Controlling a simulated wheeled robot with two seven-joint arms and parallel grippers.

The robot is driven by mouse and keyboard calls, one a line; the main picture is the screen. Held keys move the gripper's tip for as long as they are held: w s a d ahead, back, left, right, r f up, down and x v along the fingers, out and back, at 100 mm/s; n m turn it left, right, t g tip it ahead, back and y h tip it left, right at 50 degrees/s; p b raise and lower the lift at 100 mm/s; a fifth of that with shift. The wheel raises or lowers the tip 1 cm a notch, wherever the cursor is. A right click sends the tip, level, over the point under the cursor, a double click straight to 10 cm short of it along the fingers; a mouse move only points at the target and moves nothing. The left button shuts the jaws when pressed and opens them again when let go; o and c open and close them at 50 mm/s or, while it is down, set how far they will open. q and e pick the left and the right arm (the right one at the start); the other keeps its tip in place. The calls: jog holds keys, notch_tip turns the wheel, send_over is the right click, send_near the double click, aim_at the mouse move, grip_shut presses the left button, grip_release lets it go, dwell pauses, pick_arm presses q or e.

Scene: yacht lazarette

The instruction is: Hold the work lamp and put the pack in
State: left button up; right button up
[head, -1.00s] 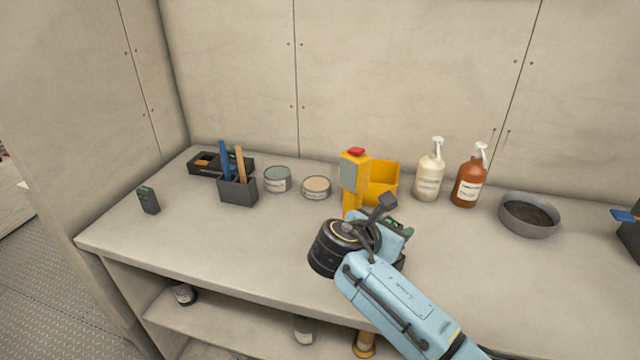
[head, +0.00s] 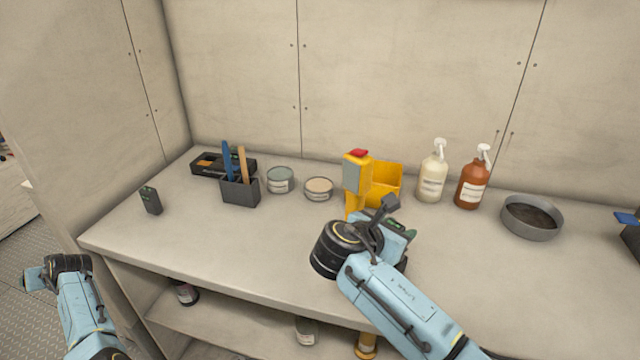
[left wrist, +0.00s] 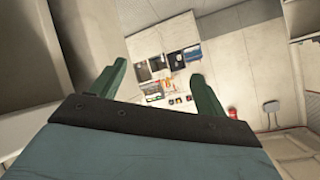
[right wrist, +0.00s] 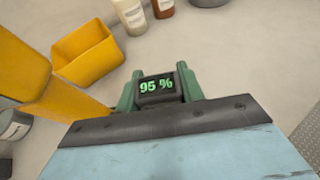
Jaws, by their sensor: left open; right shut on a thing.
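The yellow work lamp (head: 354,184), with a grey panel and red top, stands upright on the bench; its yellow side also shows in the right wrist view (right wrist: 22,68). My right gripper (right wrist: 157,84) is shut on a dark pack (right wrist: 156,87) whose display reads 95 % in green. It holds the pack to the right of and nearer than the lamp, apart from it. A second dark pack-like block (head: 151,200) stands at the bench's left end. My left gripper (left wrist: 158,74) is open and empty, off the bench's left front. Any slot in the lamp is hidden.
A yellow bin (head: 386,182) stands just right of the lamp. Two pump bottles (head: 432,175) and a grey bowl (head: 532,218) are further right. Two tins (head: 280,180), a tool holder (head: 240,191) and a black tray (head: 222,164) are left. The bench's front left is clear.

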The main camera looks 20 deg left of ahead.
pick_arm(q)
jog(key=w+d+r+m+t, duration=0.1)
jog(key=w+d+r+t, duration=0.2)
jog(key=w+r, duration=0.3)
jog(key=w+d+r+m+t, duration=0.1)
jog(key=w+d+r+t, duration=0.15)
jog(key=w+r, duration=0.4)
jog(key=w+d+r+m+t+h, duration=0.2)
jog(key=w+d+r+t, duration=0.25)
jog(key=d, duration=0.35)
jog(key=w+d+r+m+t+h, duration=0.2)
jog(key=w+d+r+m+t, duration=0.1)
jog(key=w+d, duration=0.35)
jog(key=m+t+h, duration=0.2)
jog(key=m+h, duration=0.8)
jog(key=h, duration=0.7)
send_near(364, 160)
jog(key=w+f, duration=0.2)
jog(key=x, duration=0.7)
jog(key=a+x, duration=0.1)
jog(key=x, duration=0.3)
jog(key=shift+w, duration=0.2)
jog(key=c, duration=1.4)
